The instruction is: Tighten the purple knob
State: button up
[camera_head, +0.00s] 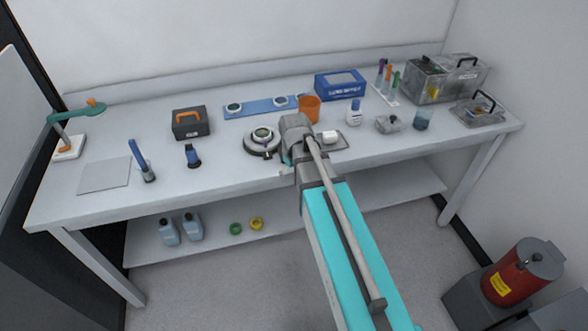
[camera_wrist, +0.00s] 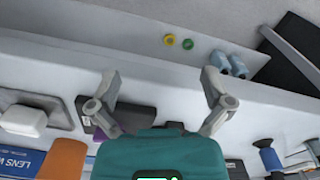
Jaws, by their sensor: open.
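No purple knob shows clearly as a knob in either view. In the wrist view a small purple patch (camera_wrist: 113,131) shows beside my left finger; I cannot tell whether it is the knob. My gripper (camera_wrist: 160,88) is open and empty, its two grey fingers spread wide over the bench's front edge. A dark round instrument with a pale centre (camera_head: 262,141) stands on the bench just left of my wrist in the head view. In the wrist view a dark base, partly hidden by my gripper's teal body, lies between the fingers.
The bench (camera_head: 105,204) holds a blue box (camera_head: 340,85), an orange cup (camera_head: 309,105), a black case with an orange handle (camera_head: 190,122) and a blue strip (camera_head: 256,107). A tray with a white block (camera_wrist: 25,118) is close beside my gripper. The bench's front left is fairly clear.

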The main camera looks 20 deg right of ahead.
jog(key=s+a+f+m+b, duration=0.2)
jog(key=s+f+m+b, duration=0.1)
jog(key=s+f+b, duration=0.6)
jog(key=shift+f+m+b, duration=0.3)
jog(key=shift+f+b, duration=0.35)
jog(key=shift+f, duration=0.3)
notch_tip(320, 180, up, 14)
jog(key=p, duration=1.4)
